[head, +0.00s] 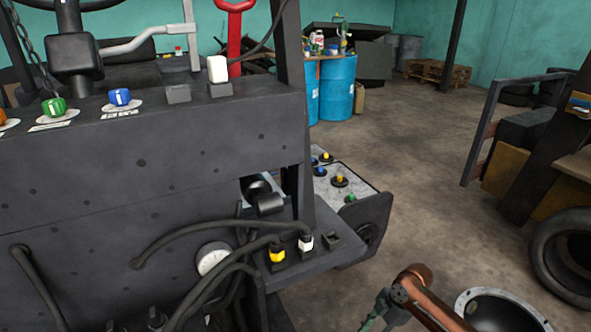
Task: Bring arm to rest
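A copper-coloured arm (425,297), which looks like my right arm, comes in at the bottom right. A small grey-green part (378,308) hangs at its left side and may be my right gripper. It is too small and cut off to show whether its fingers are open or shut. The arm is in front of the floor, to the right of the forklift panel (150,160), and appears apart from it. My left arm and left gripper do not show.
A ledge with a yellow plug (277,254) and a white plug (305,241) juts from the forklift. Behind it is a box with coloured knobs (340,181). A tyre (565,255) and a dark frame (530,150) stand at right. Open floor (420,190) lies between; blue barrels (337,88) stand farther back.

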